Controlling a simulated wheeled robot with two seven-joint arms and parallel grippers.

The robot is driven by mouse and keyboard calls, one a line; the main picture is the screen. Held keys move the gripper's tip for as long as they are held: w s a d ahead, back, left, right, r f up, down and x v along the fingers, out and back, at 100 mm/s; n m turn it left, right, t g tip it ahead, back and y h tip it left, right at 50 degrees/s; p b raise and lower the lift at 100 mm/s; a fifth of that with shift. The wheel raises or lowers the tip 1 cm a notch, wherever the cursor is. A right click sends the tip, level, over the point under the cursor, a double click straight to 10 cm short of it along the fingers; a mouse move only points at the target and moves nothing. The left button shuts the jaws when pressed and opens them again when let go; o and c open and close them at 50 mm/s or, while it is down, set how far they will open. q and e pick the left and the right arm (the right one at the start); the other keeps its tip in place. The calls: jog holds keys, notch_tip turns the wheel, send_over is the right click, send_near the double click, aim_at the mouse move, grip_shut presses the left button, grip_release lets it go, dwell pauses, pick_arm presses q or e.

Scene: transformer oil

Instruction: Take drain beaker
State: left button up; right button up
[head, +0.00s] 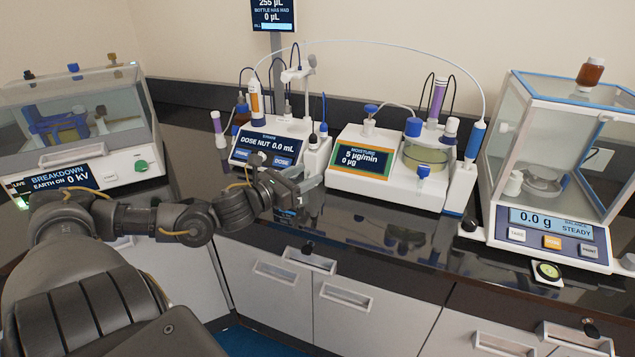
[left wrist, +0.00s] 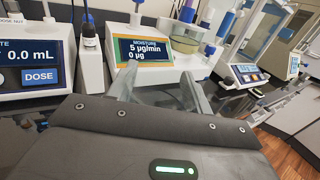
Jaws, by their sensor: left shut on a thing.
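My left gripper (head: 303,184) is low over the dark bench, in front of the gap between the titrator (head: 268,148) and the moisture unit (head: 370,170). In the left wrist view, its two grey fingers (left wrist: 160,92) stand apart around something pale and see-through. I take this to be the drain beaker, but its outline is hardly visible and the fingers partly hide it. My right gripper is in neither view.
The breakdown tester (head: 135,165) stands at the left. The balance (head: 552,240) with its glass case stands at the right, a brown bottle (head: 590,72) on top. A thin tube arches over the middle units. The bench front before the moisture unit is mostly clear.

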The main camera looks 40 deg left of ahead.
aim_at(293, 176)
pick_arm(q)
jog(key=shift+s+r, duration=0.2)
jog(key=shift+s, duration=0.25)
jog(key=shift+s+d+r+p, duration=0.1)
jog(key=shift+s+r+p, duration=0.15)
jog(key=shift+s+p, duration=0.1)
jog(key=shift+s+r+p, duration=0.4)
jog(key=shift+s+p, duration=0.3)
jog(key=shift+s, duration=0.15)
jog(key=shift+s, duration=0.1)
